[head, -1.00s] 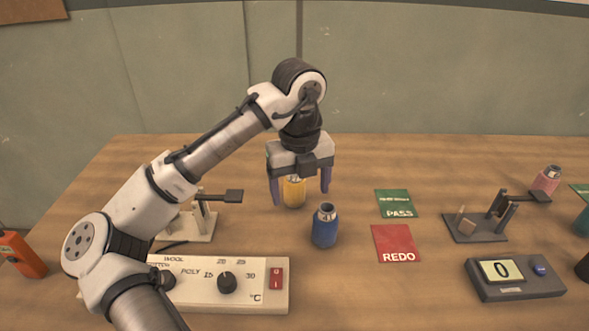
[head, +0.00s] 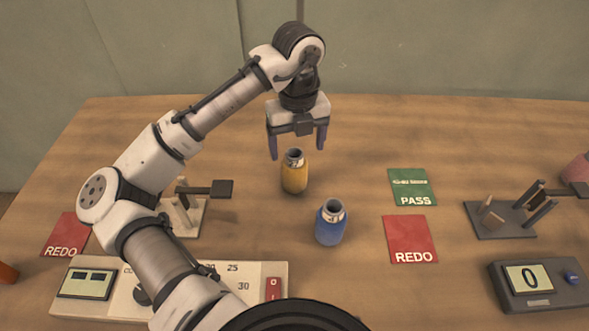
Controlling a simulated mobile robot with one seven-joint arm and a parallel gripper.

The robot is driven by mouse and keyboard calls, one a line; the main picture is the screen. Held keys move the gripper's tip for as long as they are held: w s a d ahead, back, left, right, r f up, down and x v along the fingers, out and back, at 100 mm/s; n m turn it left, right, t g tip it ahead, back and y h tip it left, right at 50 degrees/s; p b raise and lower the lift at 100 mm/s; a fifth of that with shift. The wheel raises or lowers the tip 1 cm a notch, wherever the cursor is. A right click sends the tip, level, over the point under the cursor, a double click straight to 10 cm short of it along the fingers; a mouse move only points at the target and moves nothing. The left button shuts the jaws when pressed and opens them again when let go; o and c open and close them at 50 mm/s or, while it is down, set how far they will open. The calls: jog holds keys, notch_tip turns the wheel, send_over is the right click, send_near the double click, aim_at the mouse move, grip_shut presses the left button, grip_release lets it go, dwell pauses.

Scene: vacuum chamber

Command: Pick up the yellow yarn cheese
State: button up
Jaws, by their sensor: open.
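The yellow yarn cheese (head: 294,178) stands upright on the wooden table in the head view, a yellow cone-like bobbin with a pale metallic top. My gripper (head: 298,150) is open, pointing down, with its two purple-grey fingers apart. In the picture the fingertips lie to either side of the top of the yellow yarn cheese. I cannot tell whether they are level with it or behind it. No contact shows. The gripper is empty.
A blue yarn cheese (head: 330,225) stands close by, front right of the yellow one. Green PASS (head: 412,188) and red REDO (head: 410,240) cards lie to the right. A grey stand (head: 500,217) and a counter box (head: 538,284) are further right. A control panel (head: 90,285) lies at front left.

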aim_at(295, 167)
jog(key=shift+w+a+f+p, duration=0.15)
jog(key=shift+f+p, duration=0.3)
jog(key=shift+f, duration=1.55)
jog(key=shift+s+a+f+p, duration=0.15)
jog(key=shift+f+p, duration=0.3)
jog(key=shift+f, duration=1.5)
jog(key=shift+w, duration=0.1)
jog(key=c, duration=1.1)
jog(key=shift+r, duration=0.1)
